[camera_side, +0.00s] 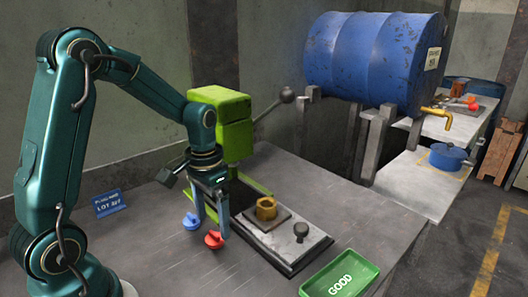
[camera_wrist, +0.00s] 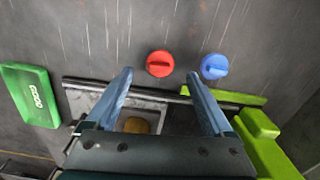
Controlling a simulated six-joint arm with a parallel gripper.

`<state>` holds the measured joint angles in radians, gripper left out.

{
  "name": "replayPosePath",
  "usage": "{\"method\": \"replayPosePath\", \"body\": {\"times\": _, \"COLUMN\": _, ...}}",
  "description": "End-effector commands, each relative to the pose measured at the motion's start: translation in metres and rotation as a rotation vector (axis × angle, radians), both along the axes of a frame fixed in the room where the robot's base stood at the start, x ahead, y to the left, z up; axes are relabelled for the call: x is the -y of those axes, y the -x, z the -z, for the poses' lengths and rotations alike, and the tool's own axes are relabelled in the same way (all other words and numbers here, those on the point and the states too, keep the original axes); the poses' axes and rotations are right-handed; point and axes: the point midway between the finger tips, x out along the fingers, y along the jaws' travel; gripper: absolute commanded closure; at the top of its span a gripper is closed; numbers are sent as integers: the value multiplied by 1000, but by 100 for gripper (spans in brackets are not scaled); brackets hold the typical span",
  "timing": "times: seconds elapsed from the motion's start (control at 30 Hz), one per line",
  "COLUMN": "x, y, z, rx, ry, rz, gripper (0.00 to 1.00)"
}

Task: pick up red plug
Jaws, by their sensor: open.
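The red plug (camera_side: 213,240) is a round disc with a raised grip, lying on the grey bench top beside the press base. It also shows in the wrist view (camera_wrist: 160,63), just beyond the fingertips and centred between them. A similar blue plug (camera_side: 191,221) lies close to it, right of it in the wrist view (camera_wrist: 214,66). My gripper (camera_side: 211,227) is open and points down, its fingers close above the plugs in the side view; it also shows in the wrist view (camera_wrist: 159,76). Nothing is between the fingers, and I cannot tell their exact height.
A brass part (camera_side: 266,208) sits on the press base plate, near a dark knob (camera_side: 300,231). The green press body (camera_side: 234,130) stands behind. A green "GOOD" tray (camera_side: 368,272) is at front right, a blue sign (camera_side: 108,203) at left. Bench front is clear.

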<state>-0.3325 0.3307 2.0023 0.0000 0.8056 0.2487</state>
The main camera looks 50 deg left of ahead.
Motion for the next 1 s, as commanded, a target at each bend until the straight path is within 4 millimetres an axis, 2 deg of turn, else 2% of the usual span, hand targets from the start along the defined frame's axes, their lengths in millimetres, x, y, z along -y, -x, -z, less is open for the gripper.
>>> {"method": "replayPosePath", "body": {"times": 0.33, "x": 0, "y": 1, "z": 41, "rx": -7, "ry": 2, "rz": -1, "gripper": 14}}
{"method": "replayPosePath", "body": {"times": 0.7, "x": 0, "y": 0, "z": 47, "rx": -2, "ry": -1, "rz": -2, "gripper": 14}}
{"method": "replayPosePath", "body": {"times": 0.73, "x": 0, "y": 0, "z": 47, "rx": -2, "ry": -1, "rz": -2, "gripper": 21}}
{"method": "replayPosePath", "body": {"times": 0.83, "x": 0, "y": 0, "z": 47, "rx": -3, "ry": 0, "rz": -2, "gripper": 60}}
{"method": "replayPosePath", "body": {"times": 0.87, "x": 0, "y": 0, "z": 47, "rx": -3, "ry": 0, "rz": -2, "gripper": 65}}
{"method": "replayPosePath", "body": {"times": 1.0, "x": 0, "y": 0, "z": 47, "rx": -3, "ry": 0, "rz": -2, "gripper": 65}}
